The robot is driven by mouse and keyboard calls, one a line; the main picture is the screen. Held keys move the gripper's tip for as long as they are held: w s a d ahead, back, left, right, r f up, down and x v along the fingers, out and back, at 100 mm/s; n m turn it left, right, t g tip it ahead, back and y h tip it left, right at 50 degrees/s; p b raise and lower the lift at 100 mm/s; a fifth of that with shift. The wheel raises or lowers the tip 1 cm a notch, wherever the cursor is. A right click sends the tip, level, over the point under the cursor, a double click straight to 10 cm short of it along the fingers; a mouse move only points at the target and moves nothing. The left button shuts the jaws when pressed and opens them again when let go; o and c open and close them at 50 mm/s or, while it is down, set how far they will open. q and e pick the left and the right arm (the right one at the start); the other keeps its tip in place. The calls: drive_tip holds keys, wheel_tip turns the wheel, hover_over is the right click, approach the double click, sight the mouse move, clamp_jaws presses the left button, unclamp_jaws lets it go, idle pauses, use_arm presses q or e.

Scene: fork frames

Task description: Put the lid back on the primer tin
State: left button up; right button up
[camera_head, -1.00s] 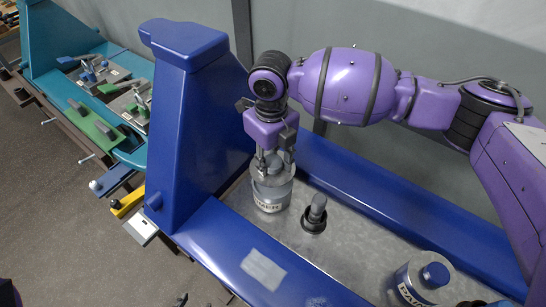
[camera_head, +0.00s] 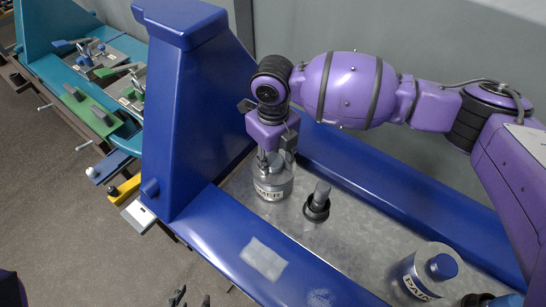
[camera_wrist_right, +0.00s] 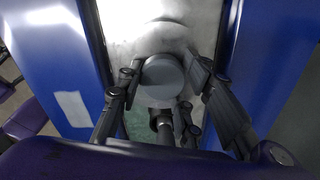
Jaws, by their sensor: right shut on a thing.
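The primer tin (camera_head: 270,190), a silver can with a white label, stands upright at the far left end of the grey tray floor. My right gripper (camera_head: 271,160) points down directly over it. It is shut on the grey round lid, whose disc (camera_wrist_right: 163,77) shows between the fingers in the right wrist view. The lid is at the tin's top; the fingers hide the rim, so I cannot tell whether it is seated or slightly above. My left gripper (camera_head: 190,300) shows only as dark fingertips at the bottom edge, apart and empty.
A black-based grey post (camera_head: 317,205) stands just right of the primer tin. A paint tin (camera_head: 420,275) with a blue cap stands further right. A tall blue upright (camera_head: 190,110) rises left of the primer tin. Blue beams (camera_head: 400,190) border the tray.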

use_arm(q)
drive_tip(key=shift+s+f, duration=0.1)
drive_tip(key=shift+s, duration=0.05)
drive_tip(key=shift+w+r+p, duration=0.3)
drive_tip(key=shift+w+r, duration=0.1)
drive_tip(key=shift+r, duration=0.1)
idle(0.8)
use_arm(e)
drive_tip(key=shift+f, duration=0.15)
idle(0.7)
use_arm(q)
drive_tip(key=shift+w+r, duration=0.15)
drive_tip(key=shift+r, duration=0.1)
idle(0.5)
use_arm(e)
drive_tip(key=o, duration=1.2)
use_arm(q)
drive_tip(key=shift+f, duration=0.1)
use_arm(e)
drive_tip(key=shift+o, duration=0.4)
drive_tip(key=o, duration=0.4)
